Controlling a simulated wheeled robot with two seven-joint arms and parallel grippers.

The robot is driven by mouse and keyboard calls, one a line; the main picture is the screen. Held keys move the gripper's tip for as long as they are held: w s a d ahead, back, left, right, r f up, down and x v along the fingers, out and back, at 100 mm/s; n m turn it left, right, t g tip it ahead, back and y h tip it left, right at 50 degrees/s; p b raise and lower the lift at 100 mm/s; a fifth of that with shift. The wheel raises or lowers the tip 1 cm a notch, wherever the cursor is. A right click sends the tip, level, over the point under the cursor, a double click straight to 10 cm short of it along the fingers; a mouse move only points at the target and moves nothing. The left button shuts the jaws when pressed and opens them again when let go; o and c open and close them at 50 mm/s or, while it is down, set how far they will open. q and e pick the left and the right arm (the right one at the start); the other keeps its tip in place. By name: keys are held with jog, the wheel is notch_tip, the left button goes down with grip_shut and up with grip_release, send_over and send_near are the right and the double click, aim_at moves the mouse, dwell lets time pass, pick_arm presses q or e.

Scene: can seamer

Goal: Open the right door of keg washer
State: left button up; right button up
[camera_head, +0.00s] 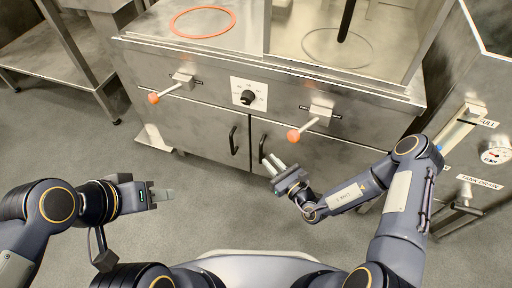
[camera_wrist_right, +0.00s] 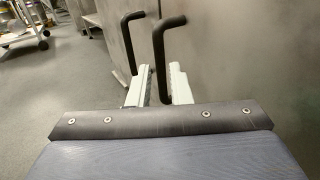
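The keg washer is a steel cabinet with two lower doors. Its right door (camera_head: 310,160) looks closed and carries a black bar handle (camera_head: 263,148). The left door (camera_head: 190,125) has a similar handle (camera_head: 233,140) just beside it. My right gripper (camera_head: 273,164) is open in front of the right door, at the lower part of its handle. In the right wrist view the right door's handle (camera_wrist_right: 160,60) runs down between the two pale fingers, with gaps visible; contact cannot be told. My left gripper (camera_head: 165,194) is away from the cabinet, over the floor, with nothing visible in it.
Two levers with orange knobs (camera_head: 294,136) (camera_head: 154,98) and a black dial (camera_head: 248,97) are on the panel above the doors. A steel tank with a gauge (camera_head: 495,155) stands at the right. A steel table (camera_head: 55,50) is at the left. The floor before the doors is clear.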

aim_at(261, 150)
jog(key=b+x, duration=0.2)
jog(key=x, duration=0.4)
jog(key=shift+w+a, duration=0.1)
jog(key=shift+w, duration=0.05)
grip_shut()
